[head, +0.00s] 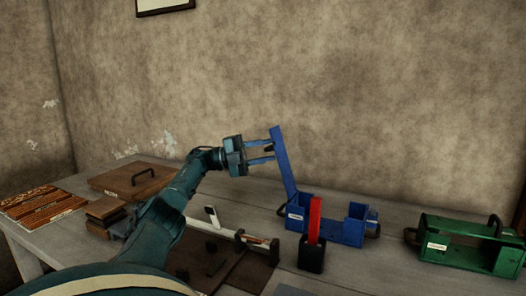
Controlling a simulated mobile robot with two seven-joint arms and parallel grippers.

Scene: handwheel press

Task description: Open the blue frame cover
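The blue frame (342,230) stands on the table right of centre. Its blue cover (283,162) stands up steeply from the frame's left end, tilted a little to the left, so the frame's top is uncovered. My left gripper (270,152) is at the upper part of the cover, on its left side. Its two fingers are apart and point at the cover. A small dark part shows by the fingertips; I cannot tell whether the fingers touch it or the cover. My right gripper is not in view.
A red upright piece in a black block (312,255) stands in front of the blue frame. A green frame (462,243) is at the right. A wooden lid with a handle (132,180) and wooden boards (42,206) lie left. The wall is close behind.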

